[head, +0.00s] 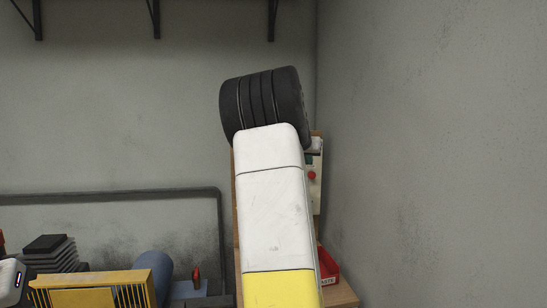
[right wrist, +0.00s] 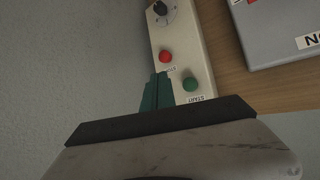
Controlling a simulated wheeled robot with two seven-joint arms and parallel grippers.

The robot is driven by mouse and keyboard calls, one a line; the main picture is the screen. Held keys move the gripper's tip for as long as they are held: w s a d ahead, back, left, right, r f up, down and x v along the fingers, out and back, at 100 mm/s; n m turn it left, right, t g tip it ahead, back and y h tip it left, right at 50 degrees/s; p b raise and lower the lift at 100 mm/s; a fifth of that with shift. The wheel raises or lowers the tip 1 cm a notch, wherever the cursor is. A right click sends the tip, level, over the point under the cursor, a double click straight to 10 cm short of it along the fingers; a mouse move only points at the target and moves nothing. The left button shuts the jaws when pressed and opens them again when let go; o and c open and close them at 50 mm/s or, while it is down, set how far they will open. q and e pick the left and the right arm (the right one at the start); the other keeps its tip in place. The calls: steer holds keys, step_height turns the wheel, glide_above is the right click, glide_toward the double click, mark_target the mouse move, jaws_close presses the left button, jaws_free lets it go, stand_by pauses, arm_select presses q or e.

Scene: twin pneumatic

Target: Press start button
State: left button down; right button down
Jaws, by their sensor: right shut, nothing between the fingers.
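A pale control box (right wrist: 188,60) fills the middle of the right wrist view. It carries a green start button (right wrist: 190,84), a red stop button (right wrist: 165,57) and a dark knob (right wrist: 160,10). My right gripper (right wrist: 160,79) has teal fingers, shut and empty. Its tips show just left of the start button and below the stop button in that view; I cannot tell whether they touch the box. In the head view my right arm covers part of the box (head: 316,196), and its red button (head: 312,175) shows at the arm's right edge. My left gripper is out of view.
A grey panel (right wrist: 285,38) is mounted on the wooden board (right wrist: 232,82) beside the box. A yellow slatted part (head: 95,290) and a blue cylinder (head: 155,270) stand at the left. A wall bounds the right side.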

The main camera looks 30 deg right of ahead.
steer(key=w+d, duration=0.2)
steer(key=w, duration=0.4)
steer(key=shift+w, duration=0.15)
stand_by(1.9)
steer(key=shift+w+d, duration=0.15)
steer(key=shift+w, duration=0.25)
steer(key=shift+w+d, duration=0.15)
steer(key=shift+w, duration=0.35)
stand_by(0.6)
steer(key=shift+s, duration=0.1)
steer(key=shift+s+a, duration=0.25)
steer(key=shift+s, duration=0.6)
steer(key=shift+s+a, duration=0.25)
steer(key=shift+s, duration=0.55)
steer(key=shift+s+a, duration=0.25)
steer(key=shift+s, duration=0.5)
steer(key=shift+s+a, duration=0.25)
steer(key=shift+s, duration=0.55)
